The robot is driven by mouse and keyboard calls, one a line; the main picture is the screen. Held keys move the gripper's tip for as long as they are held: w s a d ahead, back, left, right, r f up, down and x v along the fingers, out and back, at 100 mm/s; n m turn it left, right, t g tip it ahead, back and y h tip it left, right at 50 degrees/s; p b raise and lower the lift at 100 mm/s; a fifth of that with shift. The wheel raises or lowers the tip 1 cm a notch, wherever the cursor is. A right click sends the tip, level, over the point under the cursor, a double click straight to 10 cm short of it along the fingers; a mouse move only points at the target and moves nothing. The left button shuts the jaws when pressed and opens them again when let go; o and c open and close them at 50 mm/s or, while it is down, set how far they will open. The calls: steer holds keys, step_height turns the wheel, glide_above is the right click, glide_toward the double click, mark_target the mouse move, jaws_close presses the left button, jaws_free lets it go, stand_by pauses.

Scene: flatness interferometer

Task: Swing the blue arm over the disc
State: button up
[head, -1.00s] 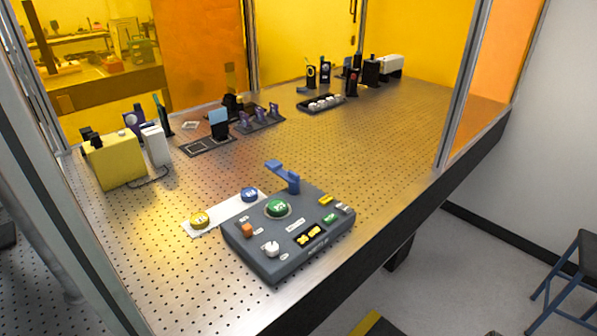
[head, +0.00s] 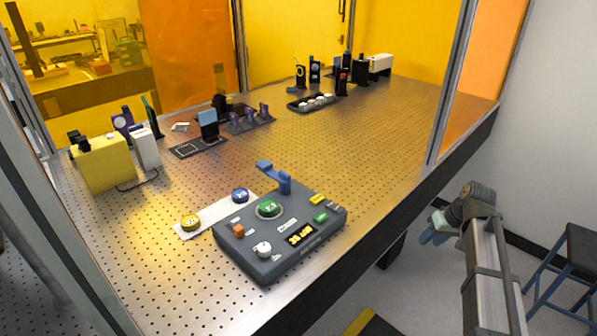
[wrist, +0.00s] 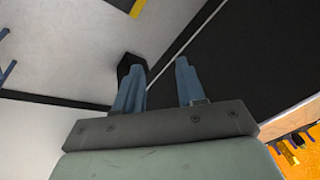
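The blue arm (head: 274,171) stands on a short post at the back edge of a dark grey unit (head: 262,265). Its free end points to the back left, away from the green disc (head: 268,208), which lies uncovered in a round seat just in front of the post. My gripper (head: 428,238) is beyond the table's right edge, over the floor, well apart from the unit. In the wrist view its two blue fingers (wrist: 158,85) are spread with nothing between them. Neither the blue arm nor the disc can be made out in the wrist view.
A white plate (head: 213,217) beside the unit bears a blue disc (head: 240,195) and a yellow disc (head: 190,222). The unit's top has an orange button (head: 238,230) and a white knob (head: 263,249). A frame post (head: 452,85) rises at the table's right edge. The table's middle is clear.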

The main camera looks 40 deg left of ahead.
steer(key=s+a+r+n, duration=0.1)
steer(key=a+r+n, duration=0.1)
steer(key=a+r, duration=0.75)
step_height(320, 180, up, 21)
steer(key=n, duration=0.6)
glide_above(288, 175)
steer(key=d, duration=0.6)
steer(key=shift+y, duration=0.3)
steer(key=x, duration=1.3)
steer(key=shift+s+a, duration=0.1)
steer(key=shift+a, duration=0.25)
jaws_close()
